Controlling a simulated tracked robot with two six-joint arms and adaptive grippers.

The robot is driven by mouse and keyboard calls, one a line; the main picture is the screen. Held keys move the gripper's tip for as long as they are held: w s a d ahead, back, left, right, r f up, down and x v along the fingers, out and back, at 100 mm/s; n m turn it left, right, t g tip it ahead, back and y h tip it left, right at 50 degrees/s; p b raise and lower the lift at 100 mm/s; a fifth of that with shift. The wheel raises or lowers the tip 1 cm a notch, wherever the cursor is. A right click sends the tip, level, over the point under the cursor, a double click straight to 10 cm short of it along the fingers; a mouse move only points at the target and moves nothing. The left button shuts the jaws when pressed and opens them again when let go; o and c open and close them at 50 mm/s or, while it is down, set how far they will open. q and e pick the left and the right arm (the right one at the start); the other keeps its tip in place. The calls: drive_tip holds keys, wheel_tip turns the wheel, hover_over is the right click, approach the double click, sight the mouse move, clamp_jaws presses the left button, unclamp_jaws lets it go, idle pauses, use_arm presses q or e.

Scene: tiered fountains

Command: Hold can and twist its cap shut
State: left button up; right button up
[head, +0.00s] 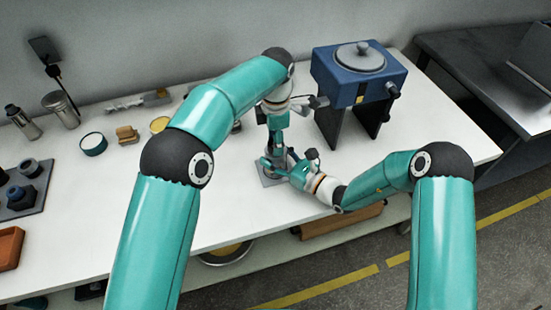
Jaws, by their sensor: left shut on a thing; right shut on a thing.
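The can (270,172) is a small grey shape standing on a square grey plate (268,183) at the middle front of the white table. My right gripper (279,168) reaches in from the right, low down, and is shut around the can's side. My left gripper (276,149) points down from above and is shut at the can's top, where the cap is. The two grippers are very close together and cover most of the can. The cap itself is hidden by the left fingers, so I cannot tell how it sits.
A blue machine (352,82) with a round lid stands close behind and right of my grippers. Tins, wooden blocks (127,135) and metal bottles (60,108) stand at the left back. A dark tray (28,190) lies far left. Bare table lies left of the plate.

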use_arm(q)
drive_tip(key=m, duration=0.4)
drive_tip(key=shift+w+a+m, duration=0.1)
drive_tip(key=shift+m, duration=0.3)
drive_tip(key=m, duration=0.5)
drive_tip(key=o, duration=1.1)
drive_tip(key=n, duration=0.4)
drive_tip(key=shift+n, duration=0.4)
drive_tip(key=n, duration=0.5)
